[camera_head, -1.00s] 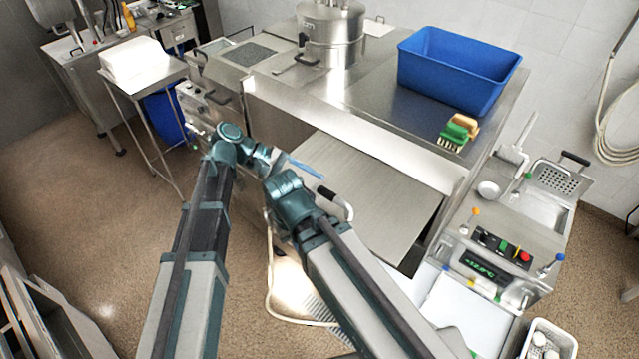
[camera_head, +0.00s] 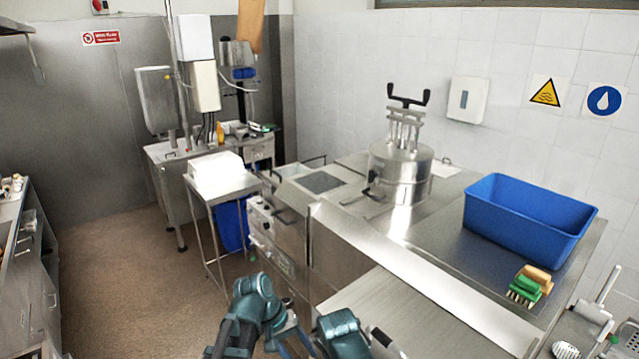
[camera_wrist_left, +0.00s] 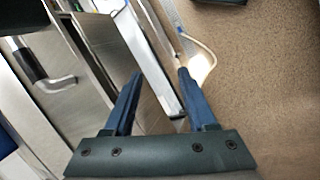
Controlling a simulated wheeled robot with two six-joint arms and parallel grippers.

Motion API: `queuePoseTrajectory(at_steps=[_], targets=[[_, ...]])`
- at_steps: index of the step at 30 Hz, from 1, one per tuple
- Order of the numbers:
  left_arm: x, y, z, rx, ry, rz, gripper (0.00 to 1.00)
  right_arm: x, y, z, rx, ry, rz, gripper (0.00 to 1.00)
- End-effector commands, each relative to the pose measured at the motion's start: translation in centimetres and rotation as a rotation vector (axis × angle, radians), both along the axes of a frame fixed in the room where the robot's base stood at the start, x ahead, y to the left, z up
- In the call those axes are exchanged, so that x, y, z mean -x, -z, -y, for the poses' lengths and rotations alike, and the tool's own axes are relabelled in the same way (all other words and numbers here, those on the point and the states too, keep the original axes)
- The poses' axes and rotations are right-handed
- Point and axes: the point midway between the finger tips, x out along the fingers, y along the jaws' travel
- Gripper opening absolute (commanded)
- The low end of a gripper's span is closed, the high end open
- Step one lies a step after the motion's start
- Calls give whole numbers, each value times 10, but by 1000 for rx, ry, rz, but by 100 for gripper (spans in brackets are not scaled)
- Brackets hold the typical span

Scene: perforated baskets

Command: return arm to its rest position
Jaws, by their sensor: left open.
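My left arm enters the head view at the bottom, with its teal wrist (camera_head: 255,300) in front of the steel counter. The blue fingers of my left gripper (camera_head: 292,338) show partly, just right of that wrist. In the left wrist view the left gripper (camera_wrist_left: 160,73) is open, its two fingers apart with nothing between them. A steel panel lies beyond one finger and brown floor beyond the other. A teal joint of my right arm (camera_head: 343,332) shows at the bottom edge. My right gripper is not visible.
The steel counter holds a blue bin (camera_head: 525,225), green and tan brushes (camera_head: 530,285) and a lidded steel pot (camera_head: 400,172). A side table (camera_head: 222,190) bears a white stack. A black-and-silver handle (camera_wrist_left: 55,80) is near the left gripper. Brown floor (camera_head: 130,275) at left is clear.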

Motion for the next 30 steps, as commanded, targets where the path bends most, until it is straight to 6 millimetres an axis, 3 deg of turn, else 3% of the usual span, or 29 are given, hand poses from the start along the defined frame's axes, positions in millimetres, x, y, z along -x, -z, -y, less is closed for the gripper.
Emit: queuePoseTrajectory(at_steps=[3, 9, 20, 30], targets=[[18, 13, -53, -170, 57, 82, 57, 0, 0, 0, 0, 0, 0, 0], [39, 19, -129, -428, 169, 162, 57, 0, 0, 0, 0, 0, 0, 0], [49, 109, -86, -446, 290, 144, 57, -1, 89, 0, 1, -13, 1, 0], [76, 212, -37, -478, 448, 121, 57, -1, 193, 1, 3, -30, 2, 0]])
